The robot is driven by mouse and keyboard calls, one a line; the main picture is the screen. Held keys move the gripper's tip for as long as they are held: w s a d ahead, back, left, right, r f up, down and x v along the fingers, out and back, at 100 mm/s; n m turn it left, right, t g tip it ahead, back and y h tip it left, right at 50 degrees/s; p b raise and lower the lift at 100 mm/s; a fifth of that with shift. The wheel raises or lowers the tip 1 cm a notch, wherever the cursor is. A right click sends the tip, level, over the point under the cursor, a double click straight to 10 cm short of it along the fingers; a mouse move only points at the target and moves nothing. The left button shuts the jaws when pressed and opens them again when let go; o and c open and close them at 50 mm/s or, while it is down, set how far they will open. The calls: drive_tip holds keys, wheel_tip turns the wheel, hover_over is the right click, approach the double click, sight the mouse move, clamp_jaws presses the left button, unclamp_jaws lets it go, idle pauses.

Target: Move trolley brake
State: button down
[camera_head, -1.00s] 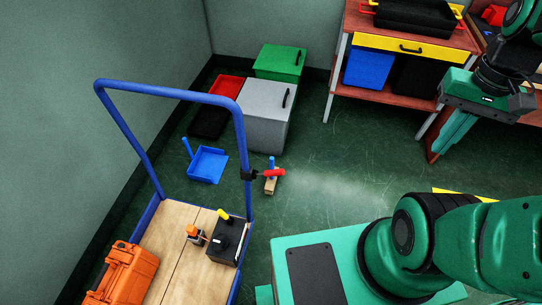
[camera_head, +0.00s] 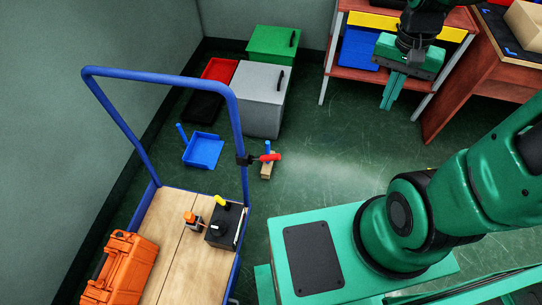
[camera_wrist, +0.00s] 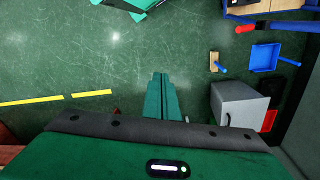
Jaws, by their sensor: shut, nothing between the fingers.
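The trolley has a blue tubular handle frame (camera_head: 158,76) and a wooden deck (camera_head: 170,245) at the lower left in the head view. The brake lever has a red grip (camera_head: 270,157) and a black clamp on the right upright of the handle. The red grip also shows at the upper right in the wrist view (camera_wrist: 245,28). My gripper (camera_head: 388,105) is at the upper right in the head view, pointing down, well to the right of the brake and apart from it. Its fingers (camera_wrist: 160,82) are together with nothing between them.
On the deck are an orange case (camera_head: 121,268) and a black box (camera_head: 225,227). On the floor stand a grey cabinet (camera_head: 261,98), a green box (camera_head: 273,42), a blue dustpan (camera_head: 203,151) and a small wooden brush (camera_head: 266,172). Floor between brake and gripper is clear.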

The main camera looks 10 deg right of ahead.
drive_tip(key=w+a+f+m, duration=0.1)
drive_tip(key=w+a+f, duration=0.7)
drive_tip(key=a+f, duration=0.25)
drive_tip(key=m+y, duration=0.2)
drive_tip(key=m, duration=0.1)
approach(270, 157)
drive_tip(key=shift+w+d+f, duration=0.1)
drive_tip(key=shift+w+d, duration=0.15)
drive_tip(key=shift+w, duration=0.3)
drive_tip(key=shift+f, duration=0.15)
drive_tip(key=shift+s+a+f, duration=0.1)
drive_tip(key=shift+a+f, duration=0.05)
drive_tip(key=shift+f, duration=1.5)
drive_tip(key=shift+s+a+f, duration=0.1)
drive_tip(key=shift+s+f, duration=0.05)
drive_tip(key=shift+f, duration=1.55)
